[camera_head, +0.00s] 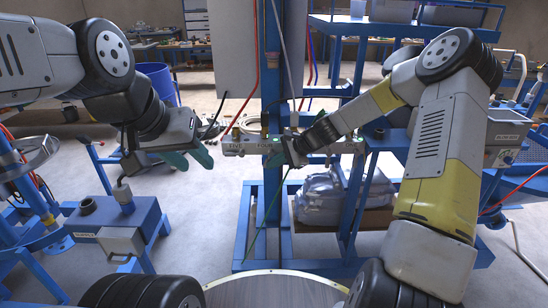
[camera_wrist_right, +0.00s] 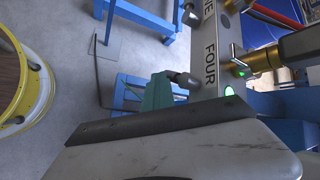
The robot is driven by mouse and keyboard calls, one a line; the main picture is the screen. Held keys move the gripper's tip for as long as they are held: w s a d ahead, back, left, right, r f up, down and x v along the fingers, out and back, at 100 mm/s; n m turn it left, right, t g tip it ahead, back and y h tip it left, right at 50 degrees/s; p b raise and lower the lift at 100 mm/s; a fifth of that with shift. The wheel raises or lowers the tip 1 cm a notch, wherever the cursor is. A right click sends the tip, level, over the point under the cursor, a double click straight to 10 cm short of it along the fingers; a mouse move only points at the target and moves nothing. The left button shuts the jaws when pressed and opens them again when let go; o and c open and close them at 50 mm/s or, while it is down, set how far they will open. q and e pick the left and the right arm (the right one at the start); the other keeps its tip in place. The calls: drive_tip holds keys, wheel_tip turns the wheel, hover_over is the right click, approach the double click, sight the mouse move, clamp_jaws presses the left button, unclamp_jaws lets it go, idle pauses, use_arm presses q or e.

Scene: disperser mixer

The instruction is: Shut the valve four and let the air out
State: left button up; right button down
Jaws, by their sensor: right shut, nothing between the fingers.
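A grey valve bar (camera_head: 345,146) is fixed across the blue post in the head view. In the right wrist view, the bar (camera_wrist_right: 209,75) carries the label FOUR beside a brass valve fitting (camera_wrist_right: 262,62) with a green light. A dark-tipped knob (camera_wrist_right: 182,79) sticks out close to my teal fingers. My right gripper (camera_head: 289,152) is shut and empty at the bar; its fingers (camera_wrist_right: 160,92) also show in the wrist view. Contact with the knob cannot be told. My left gripper (camera_head: 190,158) is open and empty, left of the bar.
A blue box on a stand (camera_head: 115,222) is at the lower left. A wrapped bundle (camera_head: 328,197) lies on a low shelf behind the post. A round-topped drum (camera_head: 272,290) stands at the front. Hoses hang above the bar. Bare floor lies between box and post.

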drive_tip(key=y, duration=0.2)
drive_tip(key=a+m+y, duration=0.1)
drive_tip(key=y, duration=0.2)
drive_tip(key=a+t+y, duration=0.1)
drive_tip(key=y, duration=0.1)
drive_tip(key=shift+a+r+m+y, duration=0.1)
drive_tip(key=shift+r+m+y, duration=0.05)
drive_tip(key=shift+m+y, duration=0.2)
idle(0.4)
drive_tip(key=shift+s, duration=0.1)
idle(1.3)
